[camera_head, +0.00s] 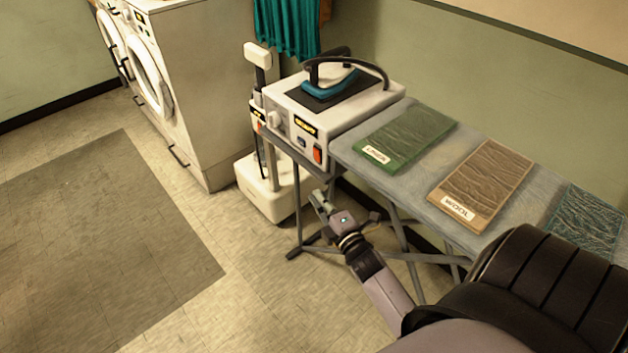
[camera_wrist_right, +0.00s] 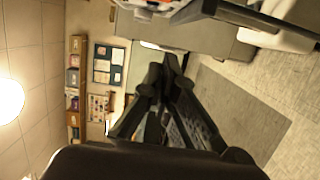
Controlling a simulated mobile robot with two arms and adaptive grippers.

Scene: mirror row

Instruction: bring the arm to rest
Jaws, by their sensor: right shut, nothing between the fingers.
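My right gripper (camera_head: 320,202) is in the middle of the head view, in front of the ironing board's left end and above the floor. It is shut and empty. In the right wrist view its dark fingers (camera_wrist_right: 165,75) come together in the middle of the picture. My right arm reaches in from the lower right of the head view. My left gripper is not in view.
The ironing board (camera_head: 408,178) carries a steam station (camera_head: 330,112) with an iron (camera_head: 335,80) and several fabric swatches. A white stand (camera_head: 265,190) is close behind the gripper. Washing machines (camera_head: 200,100) stand at the back left. Floor with a grey mat (camera_head: 90,240) is clear at left.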

